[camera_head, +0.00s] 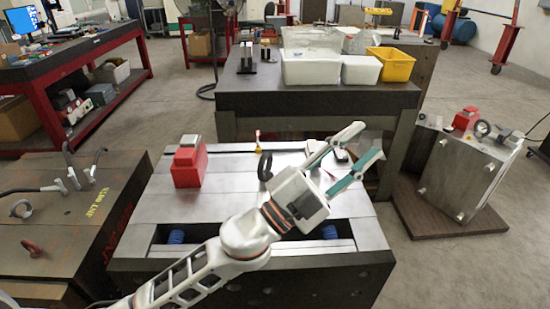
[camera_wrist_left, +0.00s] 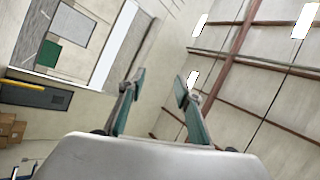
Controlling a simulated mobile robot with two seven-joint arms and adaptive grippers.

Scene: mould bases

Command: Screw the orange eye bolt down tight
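A reddish-orange eye bolt (camera_head: 32,247) stands on the dark left mould base (camera_head: 60,215), at the far left of the head view; whether its shoulder touches the plate is too small to tell. My left gripper (camera_head: 370,141) is over the right part of the middle steel mould base (camera_head: 225,205), far from that bolt, and points up and to the right. Its teal fingers are apart and nothing is between them. In the left wrist view the open fingers (camera_wrist_left: 159,82) face walls and ceiling. My right gripper is not in view.
A dark eye bolt (camera_head: 265,165) and red block (camera_head: 189,166) are on the middle base. Behind is a bench (camera_head: 320,102) with white bins and a yellow bin (camera_head: 393,65). A tilted steel mould (camera_head: 460,178) stands at right.

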